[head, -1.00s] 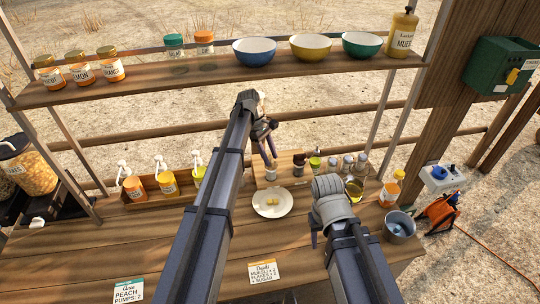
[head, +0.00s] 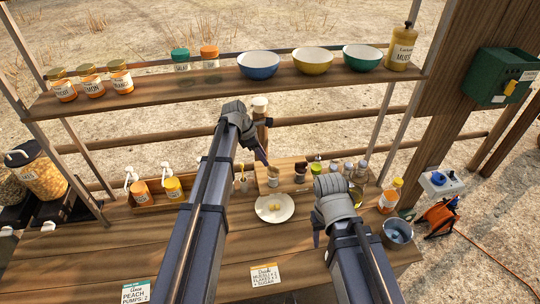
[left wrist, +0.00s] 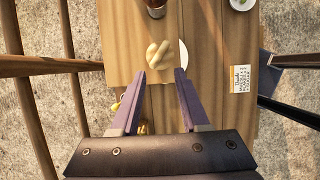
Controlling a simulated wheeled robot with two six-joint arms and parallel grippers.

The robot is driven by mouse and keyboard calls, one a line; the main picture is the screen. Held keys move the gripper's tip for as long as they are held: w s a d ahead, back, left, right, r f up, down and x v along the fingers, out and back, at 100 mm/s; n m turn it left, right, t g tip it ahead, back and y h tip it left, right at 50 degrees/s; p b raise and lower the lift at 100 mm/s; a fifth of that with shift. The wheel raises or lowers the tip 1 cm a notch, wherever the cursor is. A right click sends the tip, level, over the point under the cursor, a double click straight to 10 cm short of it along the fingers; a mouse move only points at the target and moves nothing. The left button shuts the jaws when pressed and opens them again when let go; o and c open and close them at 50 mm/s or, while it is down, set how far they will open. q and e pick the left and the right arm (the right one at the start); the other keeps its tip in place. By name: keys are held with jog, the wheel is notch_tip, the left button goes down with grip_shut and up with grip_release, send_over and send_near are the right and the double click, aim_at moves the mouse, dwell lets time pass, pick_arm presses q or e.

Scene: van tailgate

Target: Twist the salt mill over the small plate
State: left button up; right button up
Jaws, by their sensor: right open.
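A pale object with a lobed top (left wrist: 160,56), seemingly the salt mill, is just beyond my left fingertips in the left wrist view. In the head view the mill seems to be the small brown-topped, pale-bodied item (head: 273,181) behind the plate. My left gripper (head: 264,158) is above it with fingers apart (left wrist: 162,76), nothing visibly clamped. My right gripper (head: 318,238) is open and empty, right of the plate.
A dark red jar (head: 300,174) and several small bottles stand right of the mill. Pump bottles stand in a wooden tray (head: 150,206) at left. A shelf (head: 190,94) with bowls and jars spans above. A steel pot (head: 397,232) is at right; the front counter is mostly clear.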

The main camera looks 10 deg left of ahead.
pick_arm(q)
jog(key=s+a, duration=0.4)
jog(key=a, duration=0.5)
jog(key=shift+s+d+f+m+g+y+b, duration=0.35)
jog(key=shift+s+d+f+m+y+b, duration=0.4)
jog(key=shift+s+d+f+m+b, duration=2.9)
jog(key=shift+s+d+f+m+g+y+b, duration=0.4)
jog(key=shift+s+d+f+m+y+b, duration=0.3)
jog(key=shift+s+d+f+m+b, duration=2.9)
jog(key=shift+s+d+f+m+g+y+b, duration=0.35)
jog(key=shift+s+d+f+m+y+b, duration=0.4)
jog(key=shift+s+d+f+m+b, duration=2.8)
pick_arm(e)
jog(key=shift+f+b, duration=0.3)
jog(key=shift+f, duration=10.9)
pick_arm(q)
jog(key=shift+o, duration=0.4)
jog(key=shift+w+a+f+m, duration=0.25)
jog(key=shift+w+a+f, duration=0.2)
jog(key=shift+f, duration=0.2)
jog(key=shift+w+a+f+m, duration=0.25)
jog(key=shift+w+a+f, duration=0.1)
jog(key=shift+w+f, duration=0.2)
